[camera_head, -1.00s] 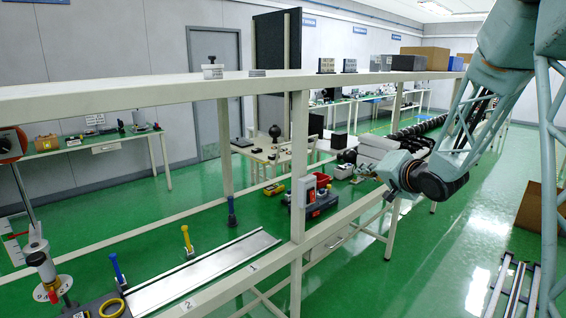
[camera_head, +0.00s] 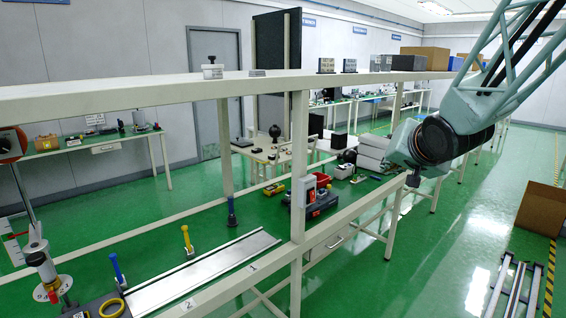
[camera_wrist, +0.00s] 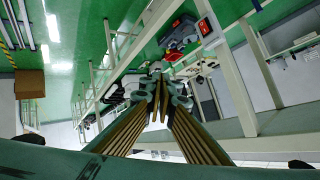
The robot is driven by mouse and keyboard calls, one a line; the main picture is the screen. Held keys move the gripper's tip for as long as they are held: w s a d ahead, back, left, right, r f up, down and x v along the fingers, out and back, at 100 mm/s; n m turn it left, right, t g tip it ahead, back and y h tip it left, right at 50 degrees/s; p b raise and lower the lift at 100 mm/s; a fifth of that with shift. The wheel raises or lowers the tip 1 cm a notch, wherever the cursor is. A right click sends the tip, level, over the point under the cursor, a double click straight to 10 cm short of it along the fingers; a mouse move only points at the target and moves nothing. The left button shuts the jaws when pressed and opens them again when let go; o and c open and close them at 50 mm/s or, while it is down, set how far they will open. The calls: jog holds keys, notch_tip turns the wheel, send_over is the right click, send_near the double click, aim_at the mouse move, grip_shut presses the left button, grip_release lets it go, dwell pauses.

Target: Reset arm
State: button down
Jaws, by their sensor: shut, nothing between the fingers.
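My gripper (camera_wrist: 160,82) shows in the wrist view with its fingers together and nothing between them. It hangs in free air, apart from the workbench behind it. In the head view my arm is folded at the right, with the wrist joint in front of the far end of the bench. The fingers cannot be made out there.
A long workbench (camera_head: 345,218) with a raised shelf (camera_head: 150,92) runs along my left. A cardboard box (camera_head: 541,212) stands on the floor at right.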

jog(key=s+a+n+g, duration=0.1)
jog(key=s+a+g, duration=0.1)
jog(key=s, duration=1.5)
jog(key=s+a+f+n+g, duration=0.1)
jog(key=s+a+n+g, duration=0.1)
jog(key=s, duration=1.4)
jog(key=s+a+f+n+g, duration=0.1)
jog(key=s+a, duration=0.4)
jog(key=s, duration=1.2)
jog(key=n+g, duration=0.1)
jog(key=g, duration=0.1)
jog(key=shift+s+f+g, duration=0.2)
jog(key=shift+s+g, duration=0.1)
